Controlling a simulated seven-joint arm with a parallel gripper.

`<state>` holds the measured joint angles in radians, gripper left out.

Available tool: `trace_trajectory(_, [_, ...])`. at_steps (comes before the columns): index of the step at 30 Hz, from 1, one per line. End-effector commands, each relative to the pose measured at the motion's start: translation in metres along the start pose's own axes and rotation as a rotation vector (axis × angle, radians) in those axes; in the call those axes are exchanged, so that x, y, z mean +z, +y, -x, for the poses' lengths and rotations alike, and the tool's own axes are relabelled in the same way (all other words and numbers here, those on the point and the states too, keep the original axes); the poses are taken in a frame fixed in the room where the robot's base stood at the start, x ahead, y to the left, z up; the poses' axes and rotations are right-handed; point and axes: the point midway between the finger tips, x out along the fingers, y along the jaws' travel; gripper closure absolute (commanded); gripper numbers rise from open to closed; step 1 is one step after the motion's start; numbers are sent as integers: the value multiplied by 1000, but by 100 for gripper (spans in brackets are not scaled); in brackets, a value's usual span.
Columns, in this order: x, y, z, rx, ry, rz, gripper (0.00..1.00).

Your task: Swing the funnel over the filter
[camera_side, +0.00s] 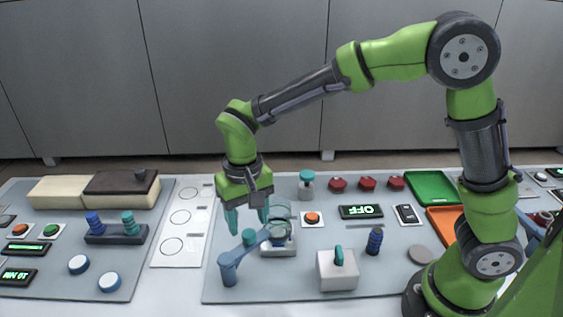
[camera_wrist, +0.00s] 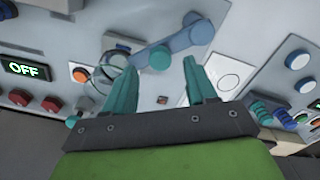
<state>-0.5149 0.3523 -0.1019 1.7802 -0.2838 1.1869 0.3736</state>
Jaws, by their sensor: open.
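A blue swing arm (camera_side: 252,250) runs from its post (camera_side: 228,268) to a clear funnel (camera_side: 279,209). In the wrist view the clear funnel (camera_wrist: 108,68) partly overlaps the block (camera_wrist: 123,44). A teal knob (camera_side: 249,237) stands on the arm; it also shows in the wrist view (camera_wrist: 160,57). My gripper (camera_side: 249,226) is open and empty, fingers pointing down, its tips close above and around the knob.
An orange button (camera_side: 312,218) and an OFF display (camera_side: 361,211) lie right of the filter. A white box with a teal handle (camera_side: 338,270) stands at the front. A white panel with circles (camera_side: 181,225) lies left. A teal-lidded jar (camera_side: 306,184) stands behind.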

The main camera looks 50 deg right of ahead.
Motion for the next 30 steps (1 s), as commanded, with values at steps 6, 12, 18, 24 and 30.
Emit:
trace_trajectory(6, [-1, 0, 57, -5, 5, -2, 44])
trace_trajectory(12, [-1, 0, 100, -3, 3, -2, 44])
trace_trajectory(18, [0, 0, 124, -1, 1, -2, 44])
trace_trajectory(24, [0, 0, 130, -1, -1, -1, 44])
trace_trajectory(30, [0, 0, 130, 0, -1, -1, 44])
